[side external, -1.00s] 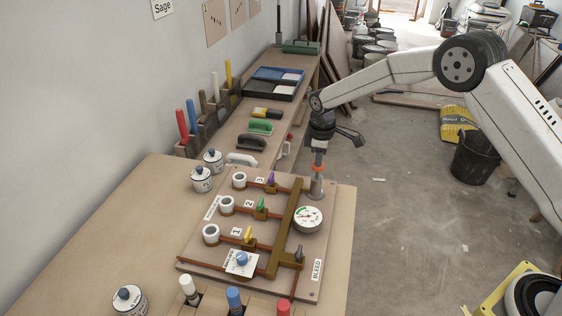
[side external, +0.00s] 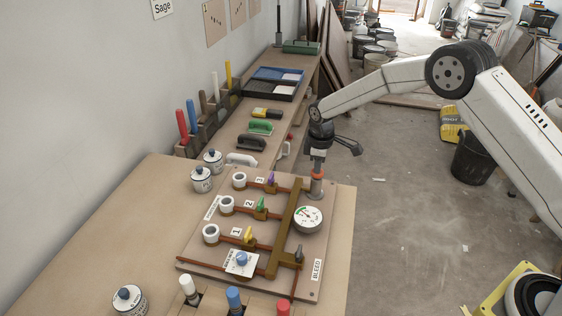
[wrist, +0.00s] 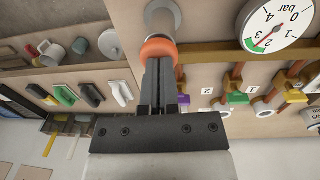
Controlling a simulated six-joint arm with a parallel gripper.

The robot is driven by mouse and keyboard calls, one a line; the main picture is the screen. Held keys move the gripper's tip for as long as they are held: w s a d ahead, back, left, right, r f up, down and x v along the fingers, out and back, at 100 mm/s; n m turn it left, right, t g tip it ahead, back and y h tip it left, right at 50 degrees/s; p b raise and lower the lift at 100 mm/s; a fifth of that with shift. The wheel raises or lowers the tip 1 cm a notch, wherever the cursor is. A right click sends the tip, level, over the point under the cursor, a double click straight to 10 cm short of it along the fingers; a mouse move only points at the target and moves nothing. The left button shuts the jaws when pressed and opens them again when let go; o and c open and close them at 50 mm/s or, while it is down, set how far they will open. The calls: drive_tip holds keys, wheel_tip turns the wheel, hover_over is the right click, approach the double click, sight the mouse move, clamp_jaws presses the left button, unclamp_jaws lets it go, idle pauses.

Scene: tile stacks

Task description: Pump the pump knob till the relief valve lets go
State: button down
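The pump knob is an orange ring (wrist: 158,48) on top of a grey cylinder (side external: 315,190) at the far right corner of the board. My gripper (wrist: 158,70) is above it, pointing down, with its dark fingers close together and their tips at the knob. In the side view the gripper (side external: 318,157) stands upright over the cylinder. A round pressure gauge (side external: 307,219) with a green band sits just in front of the pump; it also shows in the wrist view (wrist: 275,25). I cannot tell for certain which fitting is the relief valve.
The board (side external: 215,265) carries brown pipes, purple, green and yellow valve handles, white round ports, a blue-knobbed fitting (side external: 241,260) and a dark bleed handle (side external: 299,254). White lidded pots (side external: 201,180) stand left of it. Tools line the bench behind. Open floor lies to the right.

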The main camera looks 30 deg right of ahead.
wheel_tip(320, 180, up, 14)
drive_tip(key=shift+s+a, duration=0.25)
drive_tip(key=shift+s, duration=0.1)
idle(0.4)
idle(0.6)
drive_tip(key=r, duration=0.2)
drive_tip(key=shift+w+a+r, duration=0.2)
drive_tip(key=shift+w+r, duration=0.05)
drive_tip(key=shift+r, duration=0.1)
drive_tip(key=shift+f, duration=0.15)
drive_tip(key=f, duration=1.3)
drive_tip(key=shift+w+d+f, duration=0.15)
drive_tip(key=shift+d+f, duration=0.25)
